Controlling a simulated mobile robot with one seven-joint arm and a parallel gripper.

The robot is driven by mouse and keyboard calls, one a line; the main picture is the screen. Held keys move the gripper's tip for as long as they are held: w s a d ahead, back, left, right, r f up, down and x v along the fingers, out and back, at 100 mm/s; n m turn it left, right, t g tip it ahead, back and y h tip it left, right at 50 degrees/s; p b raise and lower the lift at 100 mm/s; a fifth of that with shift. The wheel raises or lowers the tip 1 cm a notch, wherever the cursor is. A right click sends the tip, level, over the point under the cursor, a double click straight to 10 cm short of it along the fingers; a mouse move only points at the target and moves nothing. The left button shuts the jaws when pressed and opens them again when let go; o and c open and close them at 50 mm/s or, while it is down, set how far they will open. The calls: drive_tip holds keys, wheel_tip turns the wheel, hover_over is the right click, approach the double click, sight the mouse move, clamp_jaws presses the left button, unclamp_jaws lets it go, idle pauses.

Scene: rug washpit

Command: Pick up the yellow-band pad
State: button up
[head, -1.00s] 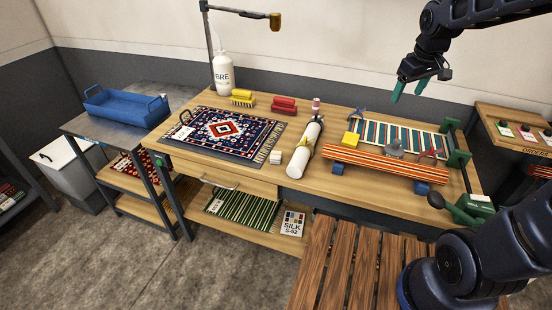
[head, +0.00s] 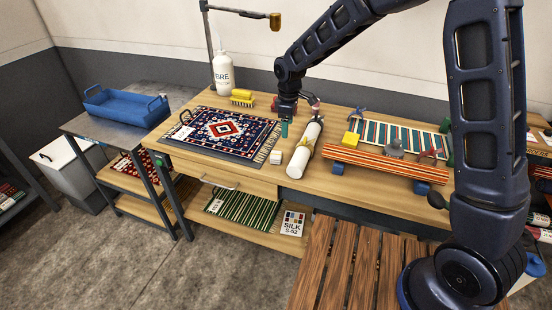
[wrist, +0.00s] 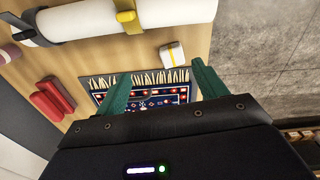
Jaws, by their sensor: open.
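The yellow-band pad (head: 275,157) is a small white block on the wooden bench, between the rug's fringe and a white roll. In the wrist view the pad (wrist: 171,56) shows its yellow stripe and lies just past the fingertips, between their lines and nearer the right one. My gripper (head: 284,130) is over the bench behind the pad, pointing down. Its two green fingers (wrist: 159,70) are apart with nothing between them.
The white roll (head: 305,151) lies close to the pad's right. The patterned rug (head: 221,133) lies to its left. A red brush (wrist: 52,98) is beside my gripper. A yellow brush (head: 242,96) and a white bottle (head: 223,72) stand behind. Bare wood lies around the pad.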

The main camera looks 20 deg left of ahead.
sight(276, 154)
drive_tip(key=shift+n, duration=0.5)
drive_tip(key=a+f, duration=0.1)
drive_tip(key=f, duration=0.3)
drive_tip(key=s+a+f, duration=0.1)
drive_tip(key=f, duration=0.4)
drive_tip(key=s+a+f, duration=0.1)
drive_tip(key=f, duration=0.3)
drive_tip(key=shift+a+f, duration=0.3)
drive_tip(key=shift+f, duration=0.1)
drive_tip(key=c, duration=1.1)
drive_tip(key=shift+o, duration=0.2)
drive_tip(key=shift+r, duration=0.1)
